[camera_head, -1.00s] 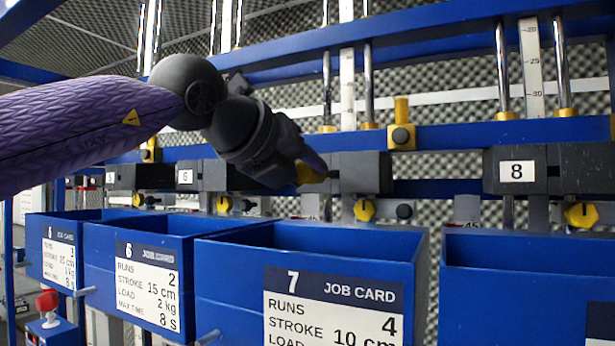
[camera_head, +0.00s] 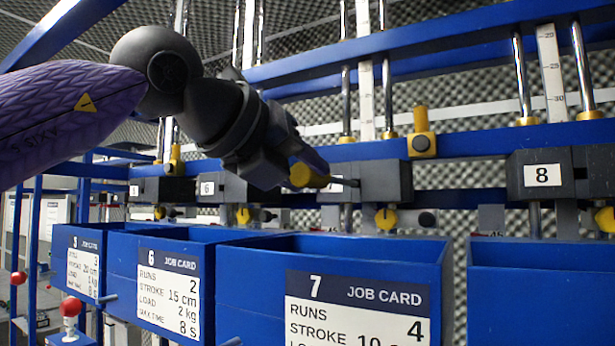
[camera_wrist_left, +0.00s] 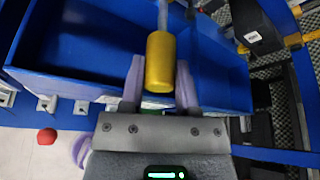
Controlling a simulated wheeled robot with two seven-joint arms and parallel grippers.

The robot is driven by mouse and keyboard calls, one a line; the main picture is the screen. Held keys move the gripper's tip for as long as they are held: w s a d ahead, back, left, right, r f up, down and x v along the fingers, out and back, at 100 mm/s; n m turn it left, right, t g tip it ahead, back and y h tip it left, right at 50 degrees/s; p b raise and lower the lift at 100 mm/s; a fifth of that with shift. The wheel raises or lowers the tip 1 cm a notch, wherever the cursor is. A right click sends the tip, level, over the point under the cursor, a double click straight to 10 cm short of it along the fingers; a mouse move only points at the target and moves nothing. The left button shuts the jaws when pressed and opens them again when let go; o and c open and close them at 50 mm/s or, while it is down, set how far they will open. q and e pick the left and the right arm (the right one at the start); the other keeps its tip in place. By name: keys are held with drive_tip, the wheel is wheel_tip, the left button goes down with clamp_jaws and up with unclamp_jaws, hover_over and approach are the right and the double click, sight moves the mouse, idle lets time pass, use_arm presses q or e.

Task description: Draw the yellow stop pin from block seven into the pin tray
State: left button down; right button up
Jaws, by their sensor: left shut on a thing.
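The yellow stop pin (camera_head: 308,177) is held by its yellow handle in my left gripper (camera_head: 300,170). In the left wrist view the handle (camera_wrist_left: 160,62) sits between the two pale fingers of my left gripper (camera_wrist_left: 160,85), and the grey shaft runs to the top edge. In the head view the shaft points right, across the front of dark block seven (camera_head: 385,181); I cannot tell whether its tip is clear of the block. Block seven's number is hidden behind the gripper. No separate pin tray can be made out; a blue bin (camera_head: 235,300) carries the 7 job card.
More blue open bins stand in a row, with bin 6 (camera_head: 122,275) to the left and another (camera_head: 540,310) under block eight (camera_head: 545,175). Blue crossbeams and chrome rods rise behind. Yellow knobs (camera_head: 386,219) sit below the blocks. A red ball (camera_head: 71,307) is at lower left.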

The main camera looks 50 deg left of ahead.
use_arm(q)
drive_tip(key=shift+s+d+b, duration=0.2)
drive_tip(key=shift+s, duration=0.45)
drive_tip(key=shift+s+d+b, duration=0.15)
drive_tip(key=shift+s+d, duration=0.05)
drive_tip(key=shift+s, duration=0.45)
drive_tip(key=shift+w, duration=0.1)
